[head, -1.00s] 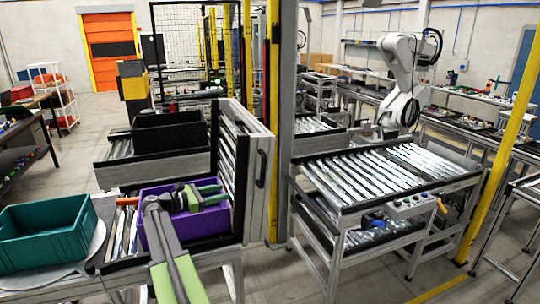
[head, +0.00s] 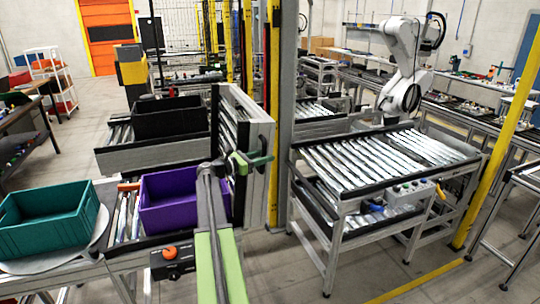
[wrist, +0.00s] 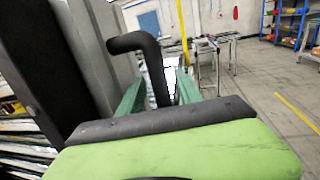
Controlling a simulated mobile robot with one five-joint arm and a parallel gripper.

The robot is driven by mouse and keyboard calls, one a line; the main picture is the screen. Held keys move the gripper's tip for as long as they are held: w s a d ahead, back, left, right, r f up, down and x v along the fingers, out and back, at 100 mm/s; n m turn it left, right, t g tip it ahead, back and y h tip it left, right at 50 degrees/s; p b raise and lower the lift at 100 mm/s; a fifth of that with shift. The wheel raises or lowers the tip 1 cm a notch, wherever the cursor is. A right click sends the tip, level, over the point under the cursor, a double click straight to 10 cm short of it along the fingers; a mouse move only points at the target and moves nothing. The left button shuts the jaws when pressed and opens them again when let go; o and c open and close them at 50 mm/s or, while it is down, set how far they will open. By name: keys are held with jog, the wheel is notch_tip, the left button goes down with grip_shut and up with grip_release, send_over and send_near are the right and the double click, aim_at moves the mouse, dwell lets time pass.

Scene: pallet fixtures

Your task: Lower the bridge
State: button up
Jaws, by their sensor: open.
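The bridge (head: 262,192) is a roller conveyor section that stands upright, its rollers facing left and its grey frame facing right. It has a dark bar handle (wrist: 134,42) on its side, clear in the wrist view. My gripper (head: 254,160) is at the handle in the head view and covers most of it there. In the wrist view, my gripper's (wrist: 160,90) two green fingers are apart, with the lower part of the handle between them. I cannot tell whether a finger touches it.
A purple crate (head: 170,218) sits on rollers left of the bridge, beside a teal crate (head: 40,235). A control box with an orange knob (head: 170,253) is in front. A roller table (head: 345,202) stands right, past a gap and a grey post (head: 288,80).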

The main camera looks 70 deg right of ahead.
jog(key=shift+x, duration=1.25)
grip_shut()
jog(key=shift+d+r, duration=0.1)
dwell(0.4)
